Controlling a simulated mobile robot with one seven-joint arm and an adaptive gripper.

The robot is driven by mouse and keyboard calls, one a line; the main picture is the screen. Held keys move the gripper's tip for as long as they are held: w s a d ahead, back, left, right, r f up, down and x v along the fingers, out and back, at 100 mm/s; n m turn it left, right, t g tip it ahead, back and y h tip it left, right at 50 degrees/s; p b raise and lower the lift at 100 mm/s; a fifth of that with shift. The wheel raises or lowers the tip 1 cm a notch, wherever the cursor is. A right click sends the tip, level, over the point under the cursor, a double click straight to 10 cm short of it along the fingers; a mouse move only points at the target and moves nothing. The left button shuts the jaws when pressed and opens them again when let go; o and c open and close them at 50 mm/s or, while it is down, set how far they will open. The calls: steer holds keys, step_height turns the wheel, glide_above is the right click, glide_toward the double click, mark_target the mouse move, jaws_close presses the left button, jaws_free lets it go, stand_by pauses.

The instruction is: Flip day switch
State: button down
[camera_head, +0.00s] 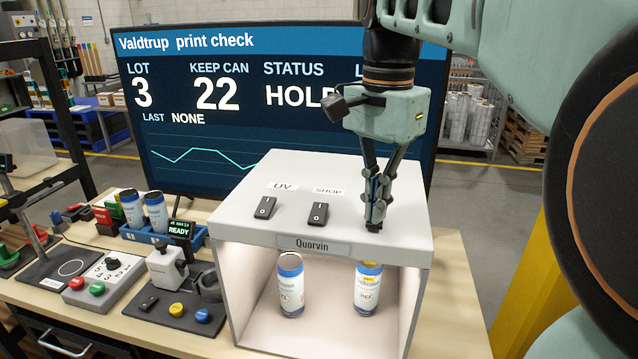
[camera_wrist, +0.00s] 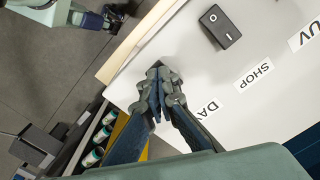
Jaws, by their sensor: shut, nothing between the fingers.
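A white light box labelled Quorvin (camera_head: 235,217) stands on the bench with black rocker switches on its top. The UV switch (camera_head: 265,207) and the SHOP switch (camera_head: 318,214) show plainly in the head view. The wrist view shows the SHOP switch (camera_wrist: 220,27) and the DAY label (camera_wrist: 207,108). My gripper (camera_head: 375,222) is shut and empty, pointing down at the right end of the switch row. In the wrist view its fingertips (camera_wrist: 158,73) cover the DAY switch's place. The DAY switch is mostly hidden, and I cannot tell its position or whether the tips touch it.
Two cans stand inside the lit box, a left can (camera_head: 291,285) and a right can (camera_head: 367,288). A screen (camera_head: 215,135) behind reads HOLD. Left of the box are a blue can tray (camera_head: 150,237) and a small press (camera_head: 168,268). The box's top front is otherwise clear.

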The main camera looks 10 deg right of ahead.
steer(key=shift+f, duration=0.35)
step_height(320, 180, up, 7)
steer(key=p, duration=0.6)
steer(key=shift+r+p, duration=0.1)
steer(key=shift+p, duration=0.25)
